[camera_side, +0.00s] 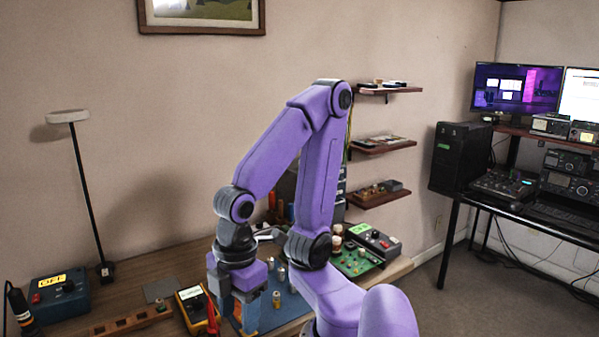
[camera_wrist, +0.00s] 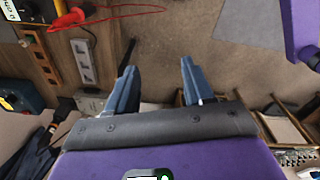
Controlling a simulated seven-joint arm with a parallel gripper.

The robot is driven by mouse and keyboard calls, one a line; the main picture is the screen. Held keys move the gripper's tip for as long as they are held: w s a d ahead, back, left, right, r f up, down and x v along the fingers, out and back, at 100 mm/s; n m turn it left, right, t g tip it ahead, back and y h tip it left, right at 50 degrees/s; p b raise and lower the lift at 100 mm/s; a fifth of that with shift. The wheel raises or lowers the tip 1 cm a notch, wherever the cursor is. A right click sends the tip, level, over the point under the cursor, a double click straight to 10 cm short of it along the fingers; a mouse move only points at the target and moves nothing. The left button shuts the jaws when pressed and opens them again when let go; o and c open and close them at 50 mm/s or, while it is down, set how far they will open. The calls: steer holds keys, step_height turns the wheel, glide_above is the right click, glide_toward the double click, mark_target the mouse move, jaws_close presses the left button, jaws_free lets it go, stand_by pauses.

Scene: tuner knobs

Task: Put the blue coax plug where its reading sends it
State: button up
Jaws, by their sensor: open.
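My gripper (camera_side: 240,308) is at the left of the blue mat in the side view, pointing down, close to the yellow multimeter (camera_side: 196,306). In the wrist view its two blue fingers stand apart with nothing between them (camera_wrist: 155,78). Small metal plugs stand on the blue mat (camera_side: 294,306): one silvery (camera_side: 281,275) and one brassy (camera_side: 276,299), to the right of my gripper. I cannot make out which is the blue coax plug; my arm hides part of the mat. The multimeter's display is too small to read. The multimeter's edge also shows in the wrist view (camera_wrist: 30,10).
A wooden strip with holes (camera_side: 130,322) lies left of the multimeter. A blue box labelled OFF (camera_side: 58,294) stands further left. A green circuit board (camera_side: 358,264) and a grey box with a green display (camera_side: 376,240) are at the right. A red lead (camera_wrist: 125,10) lies near the multimeter.

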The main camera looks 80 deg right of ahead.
steer(key=w+d+r+t+h, duration=0.1)
steer(key=w+d, duration=0.3)
steer(key=w, duration=0.5)
steer(key=w+d+r+t+h, duration=0.15)
steer(key=w+d, duration=0.25)
steer(key=w, duration=0.4)
steer(key=w+d+r+h, duration=0.1)
steer(key=w+d, duration=0.2)
steer(key=d, duration=0.4)
steer(key=w+d+r+n+h, duration=0.1)
steer(key=w+d, duration=0.2)
steer(key=d, duration=0.3)
steer(key=w+d+r+h, duration=0.2)
steer(key=w+d, duration=0.1)
steer(key=d, duration=0.4)
steer(key=s+d+r+n+g+h, duration=0.1)
steer(key=s+d, duration=0.2)
steer(key=d, duration=0.7)
steer(key=s+d+r+g+h, duration=0.1)
steer(key=s+d+r+h, duration=0.15)
steer(key=d, duration=0.65)
steer(key=s+d+r+n+g+h, duration=0.1)
steer(key=s+d+r+g, duration=0.15)
steer(key=s+d, duration=1.1)
steer(key=shift+g, duration=0.4)
steer(key=shift+s+x, duration=0.15)
steer(key=shift+x, duration=4.4)
steer(key=shift+s+x, duration=0.1)
steer(key=shift+x, duration=4.45)
